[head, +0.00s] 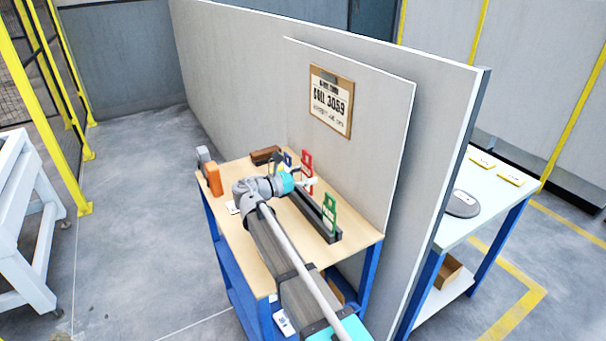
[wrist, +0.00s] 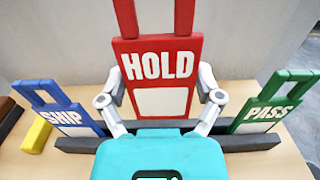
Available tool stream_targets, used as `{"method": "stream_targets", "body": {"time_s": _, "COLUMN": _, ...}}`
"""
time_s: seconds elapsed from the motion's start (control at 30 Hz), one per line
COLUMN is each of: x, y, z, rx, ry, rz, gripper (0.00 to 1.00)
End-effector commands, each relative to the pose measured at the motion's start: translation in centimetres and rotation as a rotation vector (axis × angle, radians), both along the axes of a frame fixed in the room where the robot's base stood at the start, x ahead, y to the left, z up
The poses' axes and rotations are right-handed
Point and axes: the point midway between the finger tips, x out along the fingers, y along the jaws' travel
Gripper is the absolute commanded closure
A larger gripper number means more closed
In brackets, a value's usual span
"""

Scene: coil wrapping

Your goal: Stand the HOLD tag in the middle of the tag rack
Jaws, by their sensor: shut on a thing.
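The red HOLD tag (wrist: 158,68) is upright between the fingers of my gripper (wrist: 158,95), which is shut on it. In the head view the HOLD tag (head: 307,165) shows beyond my gripper (head: 308,182), above the middle of the rack. The dark tag rack (wrist: 240,143) runs across behind the gripper, with the blue SHIP tag (wrist: 62,112) standing at its left end and the green PASS tag (wrist: 265,108) at its right end. The tag's lower edge is hidden behind my gripper, so I cannot tell whether it touches the rack.
A yellow block (wrist: 36,135) lies left of the rack. An orange block (head: 214,180) and a brown block (head: 265,155) are on the wooden table (head: 355,232). A grey wall panel with a clipboard (head: 331,102) rises close behind the rack.

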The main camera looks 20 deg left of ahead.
Motion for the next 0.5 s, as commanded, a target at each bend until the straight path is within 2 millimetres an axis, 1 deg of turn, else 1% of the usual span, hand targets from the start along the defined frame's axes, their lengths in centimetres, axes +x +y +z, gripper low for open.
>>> {"method": "stream_targets", "body": {"time_s": 0.03, "x": 0.0, "y": 0.0, "z": -0.6, "rx": 0.0, "ry": 0.0, "rz": 0.0, "gripper": 0.56}}
{"method": "stream_targets", "body": {"time_s": 0.5, "x": 0.0, "y": -0.1, "z": -3.2, "rx": 0.0, "ry": 0.0, "rz": -0.001, "gripper": 0.56}}
